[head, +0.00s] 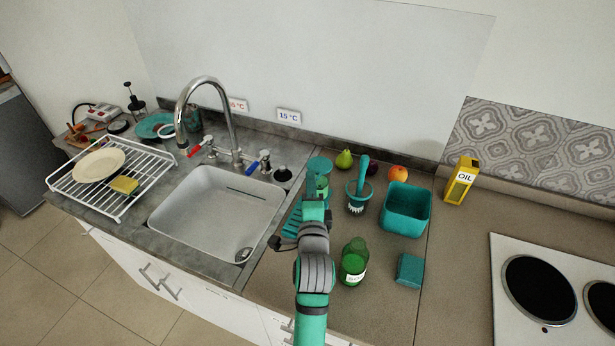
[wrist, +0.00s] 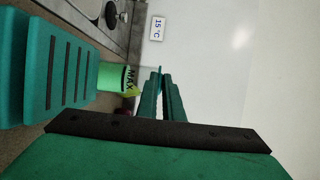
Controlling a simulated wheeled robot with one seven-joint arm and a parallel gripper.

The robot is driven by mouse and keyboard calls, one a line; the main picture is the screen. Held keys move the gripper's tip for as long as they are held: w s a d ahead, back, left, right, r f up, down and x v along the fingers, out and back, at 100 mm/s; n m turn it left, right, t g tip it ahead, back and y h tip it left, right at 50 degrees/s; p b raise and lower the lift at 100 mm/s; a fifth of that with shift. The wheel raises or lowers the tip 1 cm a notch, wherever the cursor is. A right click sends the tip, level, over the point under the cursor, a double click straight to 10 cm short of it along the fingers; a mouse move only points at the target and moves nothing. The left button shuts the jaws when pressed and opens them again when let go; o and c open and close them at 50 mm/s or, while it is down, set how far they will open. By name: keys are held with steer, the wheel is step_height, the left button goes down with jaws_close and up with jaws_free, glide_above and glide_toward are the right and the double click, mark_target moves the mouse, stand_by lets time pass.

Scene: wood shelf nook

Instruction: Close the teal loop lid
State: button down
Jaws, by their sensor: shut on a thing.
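The teal loop lid (head: 319,164) shows in the head view as a round teal top above a green jar (head: 324,188). In the wrist view, the jar (wrist: 116,77) carries a MAX mark, and a thin teal edge of the lid (wrist: 161,69) shows at my fingertips. My gripper (wrist: 161,80) is shut on this lid part. In the head view, my gripper (head: 315,190) reaches over the jar and hides much of it. The lid appears apart from the jar's rim, but its exact angle is unclear. The loop is hidden.
A teal ribbed piece (head: 289,222) lies left of my gripper. The sink (head: 215,215) is left.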

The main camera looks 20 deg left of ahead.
steer(key=shift+w+d+f, duration=0.15)
steer(key=shift+d+f, duration=0.3)
steer(key=shift+d, duration=0.05)
steer(key=c, duration=2)
jaws_free()
steer(key=shift+o, duration=0.5)
steer(key=shift+a, duration=0.2)
steer(key=v, duration=1)
steer(key=shift+s, duration=0.45)
steer(key=shift+w+d+r, duration=0.1)
steer(key=shift+r, duration=0.05)
